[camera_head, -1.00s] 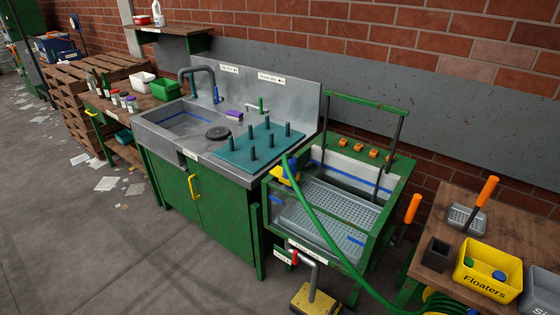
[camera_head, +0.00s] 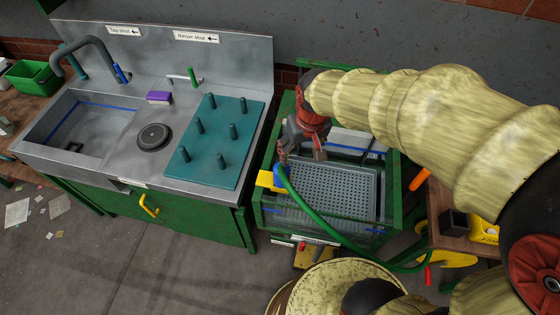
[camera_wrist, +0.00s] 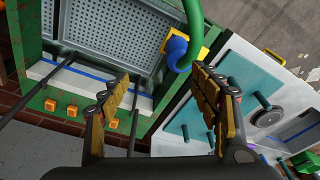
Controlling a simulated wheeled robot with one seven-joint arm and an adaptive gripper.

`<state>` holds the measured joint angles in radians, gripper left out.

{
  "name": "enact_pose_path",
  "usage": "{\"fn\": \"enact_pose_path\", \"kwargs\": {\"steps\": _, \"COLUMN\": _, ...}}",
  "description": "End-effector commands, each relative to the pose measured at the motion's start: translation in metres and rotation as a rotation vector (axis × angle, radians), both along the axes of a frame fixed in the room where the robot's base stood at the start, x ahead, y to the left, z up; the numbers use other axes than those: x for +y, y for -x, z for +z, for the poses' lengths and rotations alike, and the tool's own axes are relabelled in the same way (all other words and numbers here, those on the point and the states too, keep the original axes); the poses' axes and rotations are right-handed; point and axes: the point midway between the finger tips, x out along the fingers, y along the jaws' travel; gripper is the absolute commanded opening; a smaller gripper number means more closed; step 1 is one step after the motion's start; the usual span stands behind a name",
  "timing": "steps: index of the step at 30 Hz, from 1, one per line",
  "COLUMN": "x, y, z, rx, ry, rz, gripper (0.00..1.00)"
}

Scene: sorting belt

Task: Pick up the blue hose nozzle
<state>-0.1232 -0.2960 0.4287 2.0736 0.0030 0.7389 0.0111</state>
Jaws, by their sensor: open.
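The blue hose nozzle (camera_head: 281,174) sits at a yellow holder (camera_head: 266,180) on the left rim of the rinse basin, with the green hose (camera_head: 310,212) running from it. In the wrist view the nozzle (camera_wrist: 176,47) is at the top, right of centre, beyond my fingertips, beside the yellow holder (camera_wrist: 205,52). My gripper (camera_head: 303,153) is open and empty above the basin's left side, just above and right of the nozzle in the head view. In the wrist view its padded fingers (camera_wrist: 162,88) stand wide apart. The nozzle's lower part is hidden.
The basin has a perforated tray (camera_head: 335,190) and a green frame. A teal peg board (camera_head: 215,165) with upright pegs stands left of the holder, on the steel sink counter (camera_head: 115,165). My arm covers much of the right side. A yellow bin (camera_head: 484,232) is partly visible there.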

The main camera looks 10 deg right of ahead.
Motion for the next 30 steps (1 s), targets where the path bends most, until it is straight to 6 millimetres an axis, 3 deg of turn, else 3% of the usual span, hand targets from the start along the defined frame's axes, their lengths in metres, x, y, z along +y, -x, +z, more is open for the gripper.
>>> {"fn": "enact_pose_path", "kwargs": {"steps": 3, "x": 0.017, "y": -0.021, "z": -0.015, "rx": 0.083, "ry": 0.011, "rz": 0.030, "gripper": 0.63}}
{"fn": "enact_pose_path", "kwargs": {"steps": 9, "x": 0.035, "y": -0.034, "z": -0.057, "rx": 0.165, "ry": 0.024, "rz": 0.061, "gripper": 0.63}}
{"fn": "enact_pose_path", "kwargs": {"steps": 30, "x": 0.043, "y": -0.029, "z": -0.129, "rx": 0.198, "ry": 0.031, "rz": 0.072, "gripper": 0.63}}
